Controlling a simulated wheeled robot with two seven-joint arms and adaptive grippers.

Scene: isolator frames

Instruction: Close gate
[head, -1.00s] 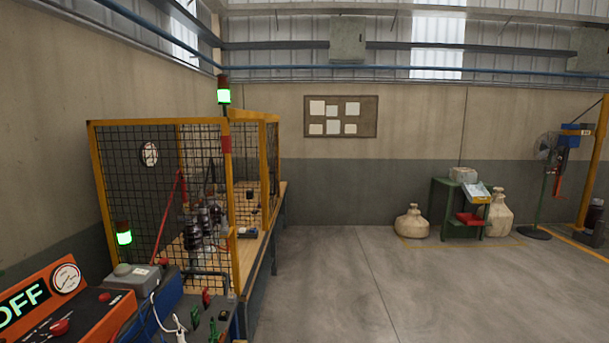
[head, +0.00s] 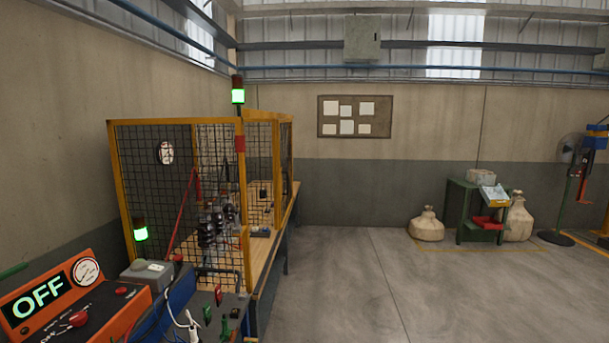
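A yellow-framed gate with black wire mesh (head: 150,190) stands at the left, at the near end of a caged workbench. A further yellow mesh panel (head: 286,160) runs along the bench's right side, and a space shows between it and the near panel. A red bar (head: 184,215) slants behind the near mesh. Which panel is the moving gate, and whether it is latched, I cannot tell. Neither of my grippers shows in the head view.
An orange control box (head: 75,300) reading OFF sits at the lower left, beside a blue box and small coloured levers. Green lamps (head: 238,96) are lit. The concrete floor (head: 350,280) to the right is clear. A green stand (head: 465,210) and sacks stand at the back right.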

